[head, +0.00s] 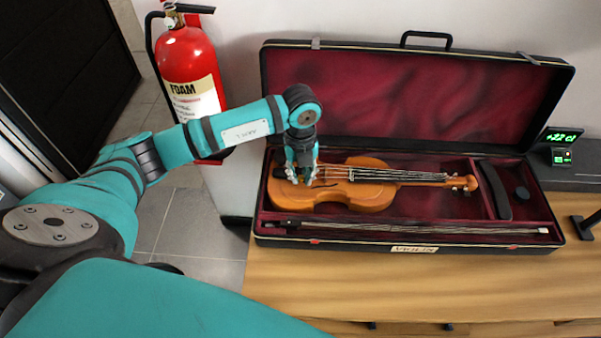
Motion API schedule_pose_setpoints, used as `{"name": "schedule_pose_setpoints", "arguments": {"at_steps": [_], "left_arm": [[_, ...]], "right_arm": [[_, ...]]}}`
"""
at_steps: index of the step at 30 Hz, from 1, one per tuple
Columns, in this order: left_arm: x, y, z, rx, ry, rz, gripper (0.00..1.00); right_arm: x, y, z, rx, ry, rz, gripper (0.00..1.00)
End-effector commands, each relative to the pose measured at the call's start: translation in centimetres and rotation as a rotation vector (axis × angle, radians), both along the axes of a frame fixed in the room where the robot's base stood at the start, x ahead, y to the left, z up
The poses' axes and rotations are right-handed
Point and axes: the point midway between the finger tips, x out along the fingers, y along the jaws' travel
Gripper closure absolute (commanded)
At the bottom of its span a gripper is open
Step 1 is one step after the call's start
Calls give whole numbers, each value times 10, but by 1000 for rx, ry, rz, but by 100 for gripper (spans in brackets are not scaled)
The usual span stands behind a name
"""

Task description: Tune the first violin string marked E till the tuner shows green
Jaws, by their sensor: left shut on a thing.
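The violin (360,192) lies face up in its open case, its scroll and pegs (463,183) to the right and its body to the left. My left gripper (301,178) points down over the tailpiece end of the strings. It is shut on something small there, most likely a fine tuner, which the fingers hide. The E marking cannot be read at this size. The tuner (559,146) stands right of the case with green characters on a dark screen, looking like "+22" and a letter. My right gripper does not show.
The case lid (410,95) stands open behind the violin. A bow (410,229) lies along the case front, and a dark curved rest (494,190) lies at the right. A red fire extinguisher (190,75) stands beside my left arm. The wooden table (400,290) is clear in front.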

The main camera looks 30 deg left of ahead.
Motion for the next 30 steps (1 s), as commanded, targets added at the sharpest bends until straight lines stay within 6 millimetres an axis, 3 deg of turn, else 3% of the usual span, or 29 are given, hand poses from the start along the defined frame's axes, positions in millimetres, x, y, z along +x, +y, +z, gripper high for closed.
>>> {"name": "schedule_pose_setpoints", "arguments": {"at_steps": [9,25,26,30], "left_arm": [[0,-1,1,-2,-2,122,100],[1,0,1,-2,-2,146,100],[1,0,1,-2,-2,146,83],[0,0,0,-1,-1,146,65]], "right_arm": [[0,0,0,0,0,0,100],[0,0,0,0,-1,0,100],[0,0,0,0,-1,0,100],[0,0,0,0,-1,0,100]]}}
